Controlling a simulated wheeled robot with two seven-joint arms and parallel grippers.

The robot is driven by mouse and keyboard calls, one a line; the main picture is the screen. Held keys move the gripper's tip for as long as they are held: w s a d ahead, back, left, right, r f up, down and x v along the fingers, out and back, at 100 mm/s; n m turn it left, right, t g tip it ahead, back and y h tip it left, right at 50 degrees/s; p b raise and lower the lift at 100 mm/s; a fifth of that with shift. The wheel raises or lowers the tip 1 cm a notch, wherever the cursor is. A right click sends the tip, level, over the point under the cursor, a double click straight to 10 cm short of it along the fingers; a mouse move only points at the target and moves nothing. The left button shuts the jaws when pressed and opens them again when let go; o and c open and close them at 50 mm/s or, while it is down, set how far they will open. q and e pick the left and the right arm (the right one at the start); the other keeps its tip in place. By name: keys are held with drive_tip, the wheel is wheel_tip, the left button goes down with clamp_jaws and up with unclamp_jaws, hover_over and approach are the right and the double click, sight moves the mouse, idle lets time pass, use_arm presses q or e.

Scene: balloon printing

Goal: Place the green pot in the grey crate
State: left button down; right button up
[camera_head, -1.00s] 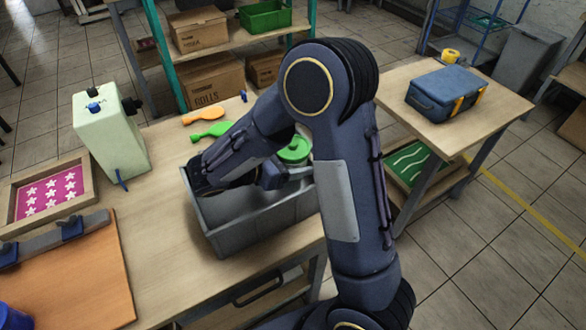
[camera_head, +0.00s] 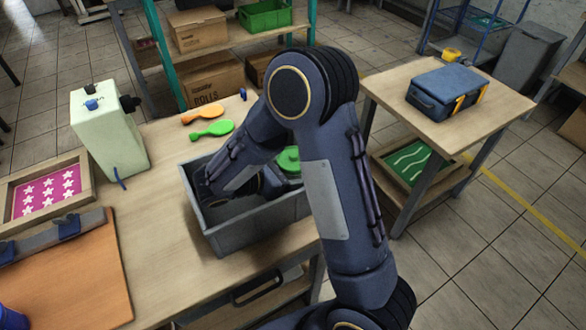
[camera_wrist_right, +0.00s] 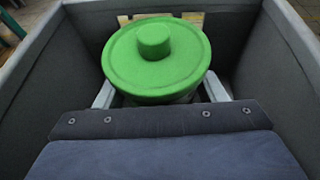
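The green pot (camera_head: 290,160) is down inside the grey crate (camera_head: 262,232) at its right end, partly hidden by my right arm in the head view. In the right wrist view, the pot's round green lid and knob (camera_wrist_right: 153,62) are seen from above, with crate walls (camera_wrist_right: 285,62) on both sides. My right gripper (camera_wrist_right: 158,88) has its pale fingers on either side of the pot, just under the lid, and appears shut on it. Whether the pot's base touches the crate floor is hidden. My left gripper is not in view.
A pale green box device (camera_head: 105,135) and a framed star screen (camera_head: 45,195) stand to the left. A blue case (camera_head: 445,92) sits on the right table.

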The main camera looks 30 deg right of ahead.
drive_tip(key=o, duration=0.4)
drive_tip(key=shift+r, duration=0.3)
drive_tip(key=shift+r+p, duration=0.55)
drive_tip(key=v, duration=1.2)
drive_tip(key=shift+f, duration=0.15)
